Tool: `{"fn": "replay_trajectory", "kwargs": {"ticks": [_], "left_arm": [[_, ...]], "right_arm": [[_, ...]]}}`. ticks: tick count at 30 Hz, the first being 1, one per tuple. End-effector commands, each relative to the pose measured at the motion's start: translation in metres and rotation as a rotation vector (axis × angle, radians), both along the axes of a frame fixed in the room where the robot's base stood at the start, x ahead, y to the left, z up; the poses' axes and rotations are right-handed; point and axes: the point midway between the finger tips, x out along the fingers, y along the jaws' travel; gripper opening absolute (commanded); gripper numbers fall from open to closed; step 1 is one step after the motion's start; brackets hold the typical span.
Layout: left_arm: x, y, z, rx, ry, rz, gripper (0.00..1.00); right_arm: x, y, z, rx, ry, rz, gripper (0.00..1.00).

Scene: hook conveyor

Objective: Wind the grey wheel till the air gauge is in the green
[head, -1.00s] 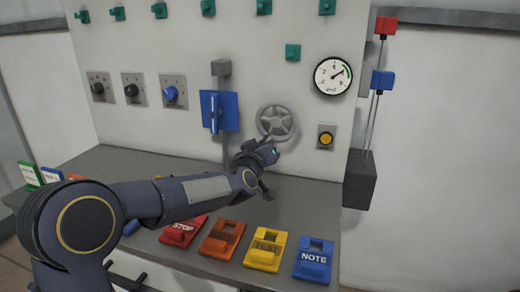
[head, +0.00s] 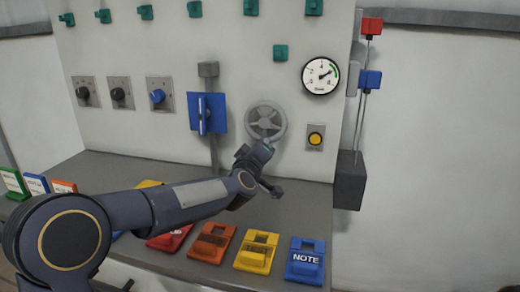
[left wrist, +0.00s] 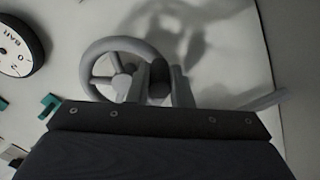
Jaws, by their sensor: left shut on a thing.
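The grey wheel (head: 279,111) is mounted upright on the pale panel, with spokes and a hub. It also shows in the left wrist view (left wrist: 90,62). My left gripper (left wrist: 168,82) is at the wheel's rim, shut on a dark grip at the wheel's right side in that view. In the head view the left gripper (head: 262,150) is at the wheel's lower edge, its fingertips hard to make out. The round white air gauge (head: 320,76) is above right of the wheel. Its needle points to the upper right, close to the green arc. My right gripper is out of view.
A blue switch plate (head: 222,112) is left of the wheel, and a yellow button (head: 315,137) is right of it. A dark box (head: 349,182) with rods is at the panel's right edge.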

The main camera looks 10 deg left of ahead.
Motion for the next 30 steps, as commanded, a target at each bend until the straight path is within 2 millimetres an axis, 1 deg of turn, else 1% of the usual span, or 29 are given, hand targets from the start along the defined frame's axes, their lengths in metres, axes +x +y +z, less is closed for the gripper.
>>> {"fn": "replay_trajectory", "kwargs": {"ticks": [5,6,10,17,20,23,30], "left_arm": [[0.000,0.000,-0.001,0.001,0.001,0.000,0.00],[0.000,0.000,-0.001,0.001,0.001,0.000,0.23],[0.000,0.000,-0.001,0.001,0.001,0.000,0.40],[0.000,0.000,0.000,0.001,0.000,0.000,0.41],[-0.003,0.000,0.000,0.001,0.000,0.000,0.41],[-0.014,0.001,0.001,0.001,0.000,0.000,0.41],[-0.055,0.002,0.001,0.001,-0.001,-0.001,0.41]], "right_arm": [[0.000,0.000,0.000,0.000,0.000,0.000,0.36],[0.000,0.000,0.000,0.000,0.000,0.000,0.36],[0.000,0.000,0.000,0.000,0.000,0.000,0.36],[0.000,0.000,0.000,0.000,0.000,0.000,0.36],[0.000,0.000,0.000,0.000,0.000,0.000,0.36],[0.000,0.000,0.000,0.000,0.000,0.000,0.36],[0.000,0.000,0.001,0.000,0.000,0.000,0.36]]}}
